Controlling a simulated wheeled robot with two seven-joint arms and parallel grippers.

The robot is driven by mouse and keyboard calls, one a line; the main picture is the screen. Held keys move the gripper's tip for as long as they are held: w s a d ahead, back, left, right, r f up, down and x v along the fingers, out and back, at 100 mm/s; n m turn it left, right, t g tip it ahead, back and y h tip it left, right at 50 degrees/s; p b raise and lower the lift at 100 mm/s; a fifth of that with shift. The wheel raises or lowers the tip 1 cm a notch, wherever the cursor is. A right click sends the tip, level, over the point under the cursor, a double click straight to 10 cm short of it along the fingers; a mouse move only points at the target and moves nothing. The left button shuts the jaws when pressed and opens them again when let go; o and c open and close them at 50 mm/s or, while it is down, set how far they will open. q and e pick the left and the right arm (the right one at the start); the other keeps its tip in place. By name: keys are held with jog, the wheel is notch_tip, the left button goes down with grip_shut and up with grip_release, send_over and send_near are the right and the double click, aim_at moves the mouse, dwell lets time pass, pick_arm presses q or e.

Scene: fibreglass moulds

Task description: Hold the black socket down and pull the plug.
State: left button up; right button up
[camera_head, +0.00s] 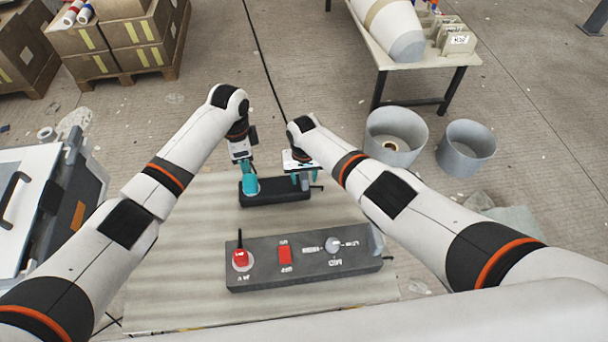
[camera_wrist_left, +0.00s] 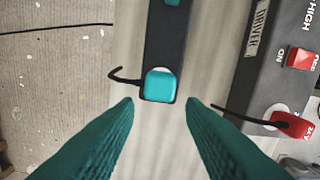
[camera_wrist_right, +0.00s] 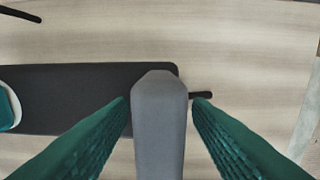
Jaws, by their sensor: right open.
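The black socket (camera_head: 280,193) is a long dark strip lying on the pale board. A teal plug (camera_wrist_left: 160,84) with a curled black cable sits at one end of it; it also shows in the head view (camera_head: 250,186). My left gripper (camera_wrist_left: 160,104) is open above the plug, its teal fingers apart on either side, not touching it. My right gripper (camera_wrist_right: 160,98) is at the socket's other end. Its open fingers straddle an upright grey block (camera_wrist_right: 160,120), with gaps on both sides. A teal patch shows at the left wrist view's top edge; I cannot tell what it is.
A dark control box (camera_head: 305,258) with a red plug, red switch and knob lies nearer me on the board (camera_head: 150,290). A grey case (camera_head: 45,210) stands left. Two grey tubs (camera_head: 467,148) and a mould table (camera_head: 430,58) stand right. Boxes (camera_head: 125,40) are behind left.

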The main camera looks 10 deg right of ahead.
aim_at(249, 179)
grip_shut()
pick_arm(q)
jog(key=o, duration=0.5)
jog(key=shift+o, duration=0.3)
jog(key=n, duration=0.4)
jog(key=shift+f+n, duration=0.25)
jog(key=shift+n, duration=0.05)
jog(key=n, duration=0.4)
jog(key=shift+w+f+n, duration=0.1)
jog(key=shift+f+n, duration=0.2)
jog(key=n, duration=0.3)
jog(key=shift+f+n, duration=0.25)
jog(key=shift+n, duration=0.05)
jog(key=n, duration=0.3)
jog(key=shift+f+n, duration=0.25)
jog(key=shift+n, duration=0.05)
jog(key=shift+f, duration=0.15)
jog(key=shift+f, duration=4.35)
jog(key=shift+c, duration=0.2)
